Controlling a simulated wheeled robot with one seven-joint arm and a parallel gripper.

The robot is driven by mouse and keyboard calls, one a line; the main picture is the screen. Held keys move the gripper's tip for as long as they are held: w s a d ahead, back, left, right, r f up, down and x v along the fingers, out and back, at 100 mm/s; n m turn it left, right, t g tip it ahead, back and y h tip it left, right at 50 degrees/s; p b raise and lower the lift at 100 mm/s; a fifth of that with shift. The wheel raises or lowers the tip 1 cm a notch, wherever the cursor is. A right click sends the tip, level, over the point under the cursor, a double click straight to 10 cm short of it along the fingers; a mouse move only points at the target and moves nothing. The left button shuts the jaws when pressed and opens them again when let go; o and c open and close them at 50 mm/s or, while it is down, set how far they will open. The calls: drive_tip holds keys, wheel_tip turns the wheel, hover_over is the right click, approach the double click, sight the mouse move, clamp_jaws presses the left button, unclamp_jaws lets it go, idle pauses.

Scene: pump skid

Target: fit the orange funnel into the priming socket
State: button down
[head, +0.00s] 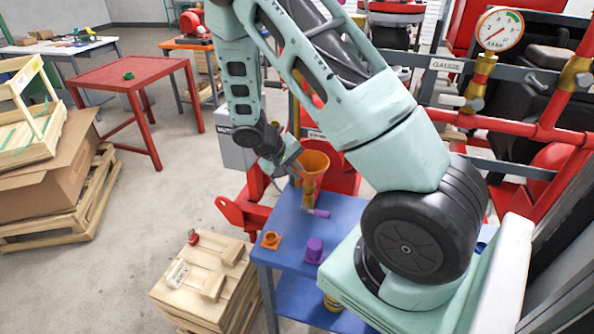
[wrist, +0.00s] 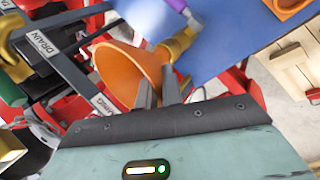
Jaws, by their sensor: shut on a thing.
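The orange funnel (head: 314,161) stands mouth up above the near blue table in the head view. My gripper (head: 294,168) is shut on the funnel's wall from the left. In the wrist view the two fingers (wrist: 159,93) pinch the rim of the funnel (wrist: 122,72). A brass fitting (head: 308,194) with a purple handle (head: 321,212) is directly below the funnel. The brass fitting (wrist: 178,45) also lies in line with the funnel's narrow end in the wrist view. I cannot tell whether the spout is inside it or only above it.
The blue table (head: 283,222) carries an orange square-based piece (head: 271,240) and a purple stepped piece (head: 314,249). Red pipework with a gauge (head: 500,30) stands at right. A wooden crate (head: 180,299) stands at front left.

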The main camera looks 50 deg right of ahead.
drive_tip(key=c, duration=1.5)
unclamp_jaws()
drive_tip(key=b+v, duration=0.3)
drive_tip(key=v, duration=1.4)
drive_tip(key=shift+a+r+b, duration=0.2)
drive_tip(key=shift+a+b, duration=0.05)
drive_tip(key=shift+b, duration=0.15)
drive_tip(key=s+a+f+n+t+y+b, duration=0.1)
drive_tip(key=s+a+n+y, duration=0.15)
drive_tip(key=s+a, duration=0.45)
drive_tip(key=s+a+f+n+t+y+b, duration=0.1)
drive_tip(key=s+a+f+n+y, duration=0.2)
drive_tip(key=a, duration=0.9)
drive_tip(key=s+a+n, duration=0.2)
drive_tip(key=s, duration=0.2)
drive_tip(key=s+a+n+y+b, duration=0.1)
drive_tip(key=s+a+n, duration=0.1)
drive_tip(key=s+a, duration=0.1)
drive_tip(key=s+a+n, duration=0.2)
drive_tip(key=s+a, duration=0.1)
drive_tip(key=s, duration=0.2)
drive_tip(key=shift+s+a+f+n+t+y, duration=0.2)
drive_tip(key=shift+s+a+n+t+y, duration=0.1)
drive_tip(key=shift+n+t, duration=0.1)
